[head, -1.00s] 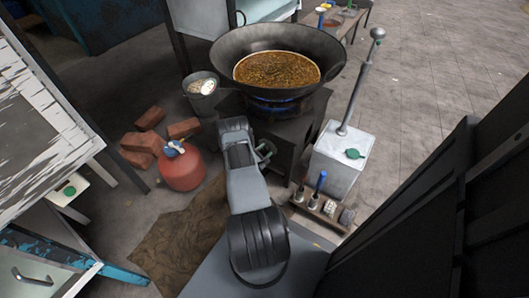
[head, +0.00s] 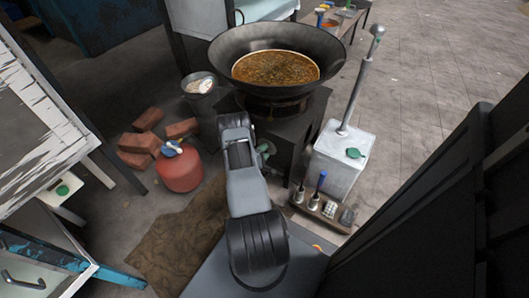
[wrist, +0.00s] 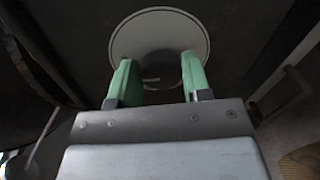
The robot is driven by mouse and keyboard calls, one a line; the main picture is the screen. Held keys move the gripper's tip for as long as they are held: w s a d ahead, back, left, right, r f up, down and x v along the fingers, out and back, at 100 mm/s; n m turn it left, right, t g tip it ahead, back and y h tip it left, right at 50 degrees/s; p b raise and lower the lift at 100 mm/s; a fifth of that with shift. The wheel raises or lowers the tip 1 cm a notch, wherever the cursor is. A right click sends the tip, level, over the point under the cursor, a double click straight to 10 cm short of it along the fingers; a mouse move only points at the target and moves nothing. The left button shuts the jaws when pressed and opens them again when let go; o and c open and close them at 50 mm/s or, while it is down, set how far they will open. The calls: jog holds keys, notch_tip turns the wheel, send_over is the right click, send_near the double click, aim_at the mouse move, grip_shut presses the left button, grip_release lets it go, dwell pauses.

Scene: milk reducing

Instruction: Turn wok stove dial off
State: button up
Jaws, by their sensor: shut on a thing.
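The wok stove (head: 292,130) is a dark box carrying a large black wok (head: 228,52) with brown food (head: 275,68) in it. No flame shows under the wok. The stove dial (wrist: 160,30) appears in the wrist view as a round grey disc on a dark panel. My gripper (wrist: 158,72) has its two green fingers in front of the disc, one on each side of its middle, shut on the dial. The gripped part between the fingers is hard to make out. In the head view my arm mostly hides the dial; a bit of green gripper (head: 264,149) shows beside the stove.
Paved floor is clear at upper right.

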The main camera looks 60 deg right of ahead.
jog(key=shift+w+r+m, duration=0.2)
jog(key=shift+m, duration=0.1)
dwell(0.4)
jog(key=o, duration=0.9)
jog(key=shift+o, duration=0.2)
jog(key=shift+s+f, duration=0.1)
jog(key=a+r+p, duration=0.1)
jog(key=a+p, duration=0.2)
jog(key=a, duration=1)
jog(key=shift+a+p, duration=0.35)
jog(key=shift+p, duration=0.05)
